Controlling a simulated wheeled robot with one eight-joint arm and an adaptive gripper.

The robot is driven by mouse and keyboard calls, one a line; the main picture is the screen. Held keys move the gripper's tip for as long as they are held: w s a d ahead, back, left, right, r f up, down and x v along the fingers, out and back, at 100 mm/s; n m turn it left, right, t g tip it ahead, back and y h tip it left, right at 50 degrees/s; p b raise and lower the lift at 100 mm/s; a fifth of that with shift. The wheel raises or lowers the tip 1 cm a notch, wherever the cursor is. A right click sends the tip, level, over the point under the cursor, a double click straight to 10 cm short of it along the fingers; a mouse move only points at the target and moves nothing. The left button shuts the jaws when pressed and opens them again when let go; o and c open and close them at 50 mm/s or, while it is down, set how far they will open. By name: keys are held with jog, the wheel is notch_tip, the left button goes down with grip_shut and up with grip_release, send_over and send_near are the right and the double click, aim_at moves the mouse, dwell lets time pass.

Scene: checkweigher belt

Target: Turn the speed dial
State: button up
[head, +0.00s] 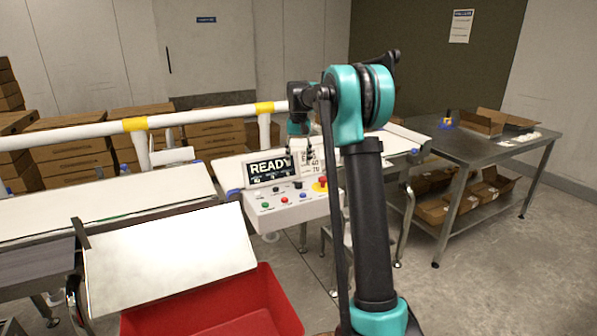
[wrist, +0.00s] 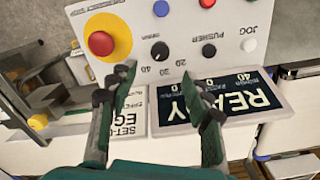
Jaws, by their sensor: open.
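The control panel (head: 288,208) stands beside the belt, below the READY screen (head: 269,170). In the wrist view the panel appears upside down. The speed dial appears to be the black knob (wrist: 160,51) with 20, 30 and 40 printed around it; its small label is not clearly legible. It also shows in the head view (head: 298,185). My gripper (wrist: 160,80) is open and empty, its fingers spread on either side of the dial's column in the wrist view, apart from the knob. In the head view my gripper (head: 299,150) is above the panel, in front of the sign beside the screen.
A red emergency button (wrist: 101,43) on a yellow disc is close to the dial. A second black knob, marked PUSHER (wrist: 209,51), and a white JOG button (wrist: 249,45) are on the other side. A red bin (head: 215,310) stands in front. A steel table (head: 480,148) is at right.

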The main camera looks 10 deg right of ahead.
notch_tip(320, 180, up, 3)
jog(key=shift+f, duration=0.2)
jog(key=s+d+f+t, duration=0.1)
jog(key=s+f, duration=0.6)
jog(key=s, duration=0.7)
jog(key=s+d+f+t, duration=0.1)
jog(key=s+f, duration=0.5)
jog(key=s, duration=0.8)
jog(key=s+d+f+n+t, duration=0.1)
jog(key=s+f, duration=0.6)
jog(key=s, duration=0.7)
jog(key=shift+d+f+t, duration=0.35)
jog(key=shift+d+t, duration=0.2)
jog(key=shift+t, duration=0.05)
